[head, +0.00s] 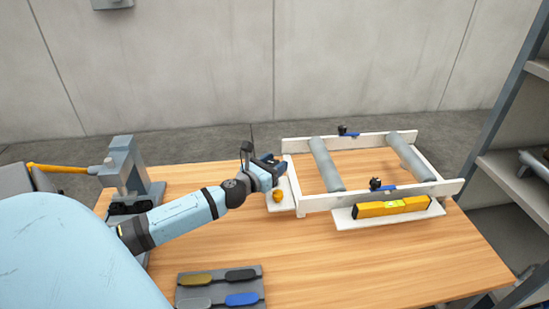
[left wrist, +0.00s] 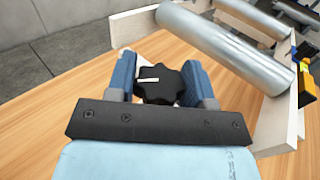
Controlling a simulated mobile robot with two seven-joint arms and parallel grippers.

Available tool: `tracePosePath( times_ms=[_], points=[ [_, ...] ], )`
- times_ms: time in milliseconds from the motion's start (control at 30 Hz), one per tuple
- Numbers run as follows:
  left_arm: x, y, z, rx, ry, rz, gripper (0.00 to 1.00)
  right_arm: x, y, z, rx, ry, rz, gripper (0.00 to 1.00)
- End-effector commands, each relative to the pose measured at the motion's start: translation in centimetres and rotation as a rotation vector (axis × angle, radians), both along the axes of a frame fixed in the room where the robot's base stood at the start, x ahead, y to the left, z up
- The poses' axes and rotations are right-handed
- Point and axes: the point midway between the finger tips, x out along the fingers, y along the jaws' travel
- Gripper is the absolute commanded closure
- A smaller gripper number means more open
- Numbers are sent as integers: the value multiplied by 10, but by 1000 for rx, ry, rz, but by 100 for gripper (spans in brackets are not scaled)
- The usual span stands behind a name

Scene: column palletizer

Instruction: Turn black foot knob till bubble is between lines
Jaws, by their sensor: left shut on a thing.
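The black foot knob (left wrist: 158,86) is a lobed knob with a white mark on top, seen in the left wrist view between the blue fingers of my left gripper (left wrist: 160,78). The gripper is shut on it. In the head view my left gripper (head: 272,166) is at the left end of the white roller frame (head: 318,203) and hides the knob. A yellow spirit level (head: 372,210) lies along the frame's front side, with a yellow-green vial (head: 394,204). The bubble is too small to tell against the lines. My right gripper is not in view.
The frame holds grey rollers (head: 326,163). Black clamps with blue parts sit on its front (head: 378,185) and back (head: 346,131) rails. A small orange-yellow knob (head: 278,196) is below my gripper. A grey tray (head: 222,286) with coloured pieces lies in front. The wooden table's (head: 350,270) front right is clear.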

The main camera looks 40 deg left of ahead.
Motion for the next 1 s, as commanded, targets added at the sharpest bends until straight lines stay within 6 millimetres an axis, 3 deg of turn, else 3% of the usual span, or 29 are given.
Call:
tracePosePath(
  times_ms=[333, 867, 900, 1000],
  points=[
    [0, 0, 2, -2, -1, 158, 76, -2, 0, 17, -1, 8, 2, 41],
    [0, 1, 0, 1, -1, 189, 76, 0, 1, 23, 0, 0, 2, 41],
    [0, 1, 0, 1, -1, 189, 50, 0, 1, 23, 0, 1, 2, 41],
    [0, 1, 0, 1, -1, 189, 27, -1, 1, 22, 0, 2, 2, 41]
  ],
)
